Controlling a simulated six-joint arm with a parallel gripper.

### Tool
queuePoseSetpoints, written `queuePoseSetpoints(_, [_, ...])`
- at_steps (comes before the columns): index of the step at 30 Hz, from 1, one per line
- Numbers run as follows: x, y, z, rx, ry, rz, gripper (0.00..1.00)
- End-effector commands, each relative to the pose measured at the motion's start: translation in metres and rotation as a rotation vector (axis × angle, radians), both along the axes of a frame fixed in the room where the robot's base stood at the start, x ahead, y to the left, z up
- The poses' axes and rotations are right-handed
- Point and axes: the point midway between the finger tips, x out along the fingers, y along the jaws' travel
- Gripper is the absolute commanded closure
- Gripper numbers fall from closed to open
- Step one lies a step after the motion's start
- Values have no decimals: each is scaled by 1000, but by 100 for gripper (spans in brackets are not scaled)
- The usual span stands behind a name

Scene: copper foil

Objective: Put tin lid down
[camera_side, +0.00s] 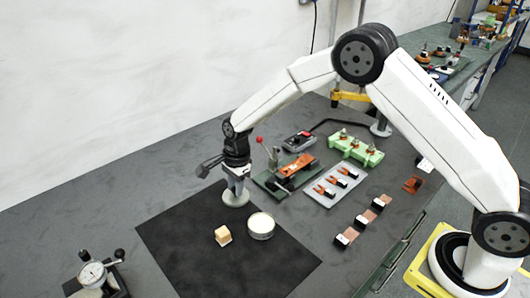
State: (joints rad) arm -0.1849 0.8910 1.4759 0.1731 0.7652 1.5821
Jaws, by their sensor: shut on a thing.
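The tin lid (236,198) is a flat, round, pale grey disc near the back edge of the black mat (200,262). My gripper (237,186) points down and is shut on it from above. I cannot tell whether the lid touches the mat or hangs just above it. A short round tin (261,228) with a silvery side and a pale top stands on the mat, in front of the lid and to its right, apart from it. The gripper's fingertips are small in this view.
A tan block (222,237) sits on the mat left of the tin. A dial gauge (93,273) stands at the front left. Right of the lid are a red-knobbed lever fixture (284,176), a grey tray (338,184) and a green rack (356,149). The mat's front is clear.

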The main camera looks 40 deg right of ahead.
Motion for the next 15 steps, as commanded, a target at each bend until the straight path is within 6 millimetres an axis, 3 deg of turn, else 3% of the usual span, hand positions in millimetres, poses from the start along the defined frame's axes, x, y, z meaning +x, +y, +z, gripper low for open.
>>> queuePoseSetpoints(15, [5,1,-36,0,-2,0,100])
